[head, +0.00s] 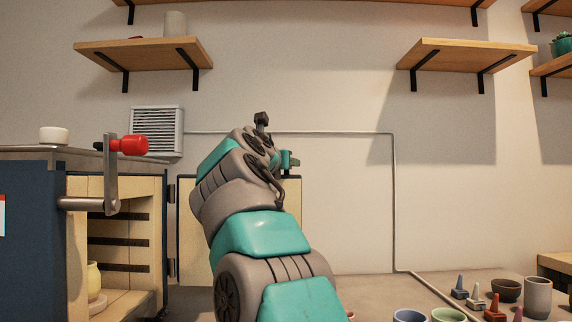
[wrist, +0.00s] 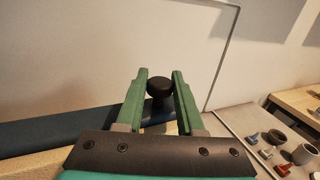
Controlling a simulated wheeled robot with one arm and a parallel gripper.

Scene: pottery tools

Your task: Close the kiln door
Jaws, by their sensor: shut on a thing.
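The kiln (head: 35,245), with dark blue sides and a pale lined chamber, stands at the left in the head view. Its door (head: 190,225) is open, swung out to the right of the chamber, with its pale inner face showing. My arm hides much of the door. In the wrist view the door's blue outer side (wrist: 60,132) runs along the lower left. My gripper (wrist: 160,80) is shut on the black door knob (wrist: 160,88), which sits between its green fingers. In the head view my gripper (head: 288,159) is at the door's top edge, mostly hidden by my arm.
A crank lever with a red grip (head: 130,145) juts from the kiln's front. A yellow pot (head: 94,280) stands inside the chamber. Several cups, bowls and small tools, including a grey cup (head: 538,297), stand on the surface at the lower right.

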